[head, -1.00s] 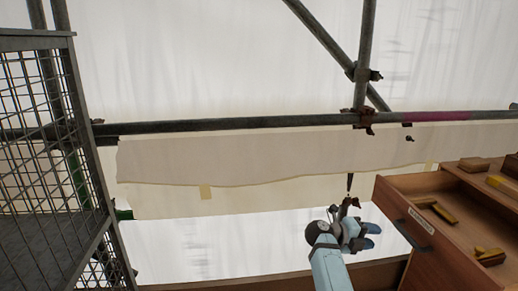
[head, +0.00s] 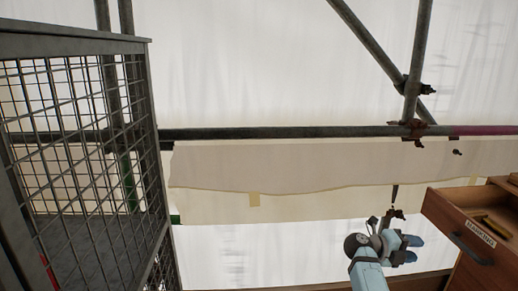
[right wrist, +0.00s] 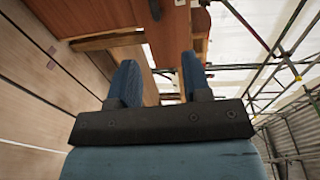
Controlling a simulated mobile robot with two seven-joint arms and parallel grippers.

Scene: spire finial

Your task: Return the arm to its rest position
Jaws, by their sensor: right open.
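My right arm, pale blue, comes up from the bottom right of the head view. Its right gripper (head: 410,248) has blue fingers and is just left of the wooden drawer unit. In the right wrist view the two blue fingers of the right gripper (right wrist: 160,68) stand apart with nothing held between them. Wooden surfaces show beyond them. My left gripper is not in view.
A wire mesh cage (head: 85,150) stands at left. The wooden drawer unit (head: 462,235), with a labelled, open drawer, is at right. Scaffold poles (head: 290,132) and pale sheeting (head: 250,60) fill the back. The wrist view shows wooden panels (right wrist: 50,95) at left.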

